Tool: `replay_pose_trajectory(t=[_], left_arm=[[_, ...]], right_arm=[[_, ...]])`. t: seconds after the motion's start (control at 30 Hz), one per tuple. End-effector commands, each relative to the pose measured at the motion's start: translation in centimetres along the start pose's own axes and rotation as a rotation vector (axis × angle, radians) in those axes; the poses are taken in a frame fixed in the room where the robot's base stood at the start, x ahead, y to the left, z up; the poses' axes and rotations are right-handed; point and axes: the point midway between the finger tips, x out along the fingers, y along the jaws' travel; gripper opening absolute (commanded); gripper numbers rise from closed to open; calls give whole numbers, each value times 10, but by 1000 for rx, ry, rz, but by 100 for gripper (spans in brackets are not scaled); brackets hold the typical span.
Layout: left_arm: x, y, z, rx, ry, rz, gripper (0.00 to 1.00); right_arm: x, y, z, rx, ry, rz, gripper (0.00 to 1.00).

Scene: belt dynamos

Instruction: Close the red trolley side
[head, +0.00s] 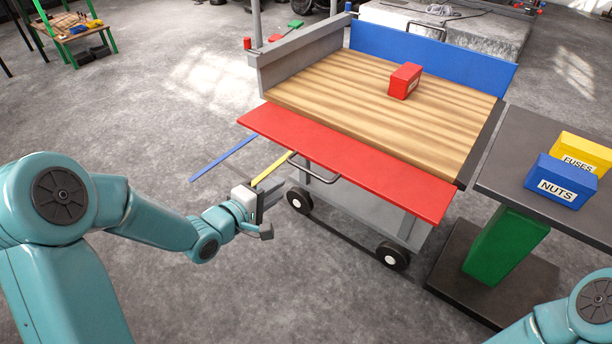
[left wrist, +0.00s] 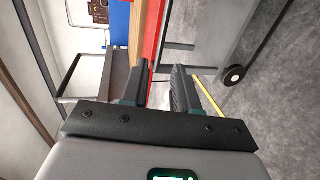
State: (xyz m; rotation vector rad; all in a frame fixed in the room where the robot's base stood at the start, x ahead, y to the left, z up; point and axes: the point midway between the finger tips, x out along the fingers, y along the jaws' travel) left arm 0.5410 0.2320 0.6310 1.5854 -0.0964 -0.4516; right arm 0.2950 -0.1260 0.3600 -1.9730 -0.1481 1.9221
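The red trolley side (head: 345,160) is folded outward along the near edge of the wooden trolley bed (head: 385,110), sloping slightly down. A dark bar handle (head: 312,168) sticks out at its near edge. My left gripper (head: 268,212) is open and empty, left of and nearer than the handle, apart from the panel. In the left wrist view its fingers (left wrist: 162,88) are spread, with the red side (left wrist: 155,35) beyond them. My right gripper is out of view; only part of that arm shows at lower right.
The blue side (head: 435,58) and grey end wall (head: 300,52) stand up. A red box (head: 405,81) sits on the bed. At right a dark table (head: 520,150) holds blue NUTS (head: 556,182) and yellow FUSES bins (head: 580,152). The floor left of the trolley is clear.

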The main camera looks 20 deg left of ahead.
Motion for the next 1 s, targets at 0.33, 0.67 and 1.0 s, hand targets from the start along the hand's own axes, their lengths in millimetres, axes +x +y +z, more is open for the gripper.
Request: replay_pose_trajectory(t=[0.33, 0.67, 1.0], left_arm=[[85, -5, 3, 1, -2, -1, 29], [124, -2, 0, 1, 0, -2, 29], [126, -2, -2, 1, 1, -4, 16]], right_arm=[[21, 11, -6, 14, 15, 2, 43], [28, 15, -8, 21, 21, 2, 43], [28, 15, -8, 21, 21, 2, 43]])
